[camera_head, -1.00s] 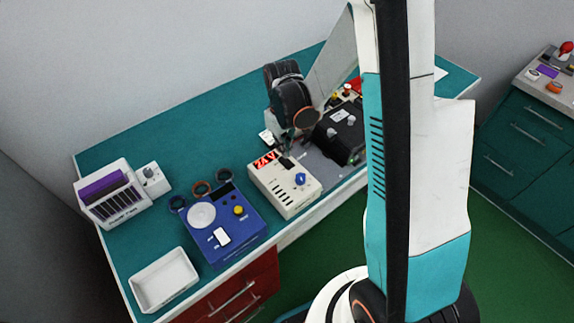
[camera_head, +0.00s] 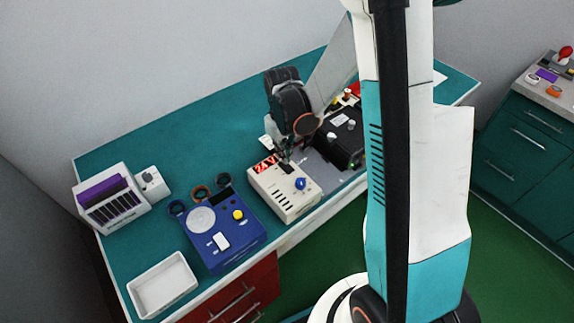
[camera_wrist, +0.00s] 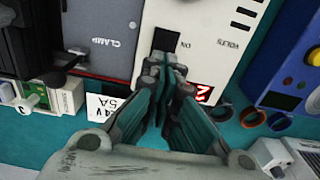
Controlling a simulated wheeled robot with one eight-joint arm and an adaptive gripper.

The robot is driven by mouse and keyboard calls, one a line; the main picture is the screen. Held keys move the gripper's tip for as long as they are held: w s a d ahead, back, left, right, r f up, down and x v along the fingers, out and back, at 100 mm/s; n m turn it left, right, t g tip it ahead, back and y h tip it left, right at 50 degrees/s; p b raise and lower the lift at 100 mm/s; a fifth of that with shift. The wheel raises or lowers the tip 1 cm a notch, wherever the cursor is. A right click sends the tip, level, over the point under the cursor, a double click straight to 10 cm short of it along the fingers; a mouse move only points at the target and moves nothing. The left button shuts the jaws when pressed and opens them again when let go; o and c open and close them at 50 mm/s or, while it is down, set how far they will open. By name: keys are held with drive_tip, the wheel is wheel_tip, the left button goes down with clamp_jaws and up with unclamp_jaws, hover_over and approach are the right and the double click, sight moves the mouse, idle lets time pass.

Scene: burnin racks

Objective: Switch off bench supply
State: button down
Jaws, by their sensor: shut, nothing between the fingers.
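The bench supply (camera_head: 285,203) is a beige box with a red lit display and a blue knob, standing near the front edge of the teal bench. In the wrist view its beige face (camera_wrist: 205,30) shows at the top, with the words ON and VOLTS. A black rocker switch (camera_wrist: 167,39) sits in that face beside ON. My gripper (camera_wrist: 166,66) is shut and empty, its fingertips just below the switch in the picture, partly covering the red display. I cannot tell whether they touch the supply. In the head view my gripper (camera_head: 287,157) is over the supply's back edge.
A blue instrument (camera_head: 223,250) and several dark and copper rings stand left of the supply. A white tray (camera_head: 162,284) lies at the front left. A grey plate marked CLAMP (camera_wrist: 108,45) and a black unit (camera_head: 340,140) are close on the other side. A small card (camera_wrist: 108,107) reads 24V 5A.

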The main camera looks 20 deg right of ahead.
drive_tip(key=shift+f+b, duration=0.95)
drive_tip(key=shift+f, duration=0.1)
idle(1.0)
drive_tip(key=shift+r+p, duration=2.1)
drive_tip(key=shift+r, duration=1.45)
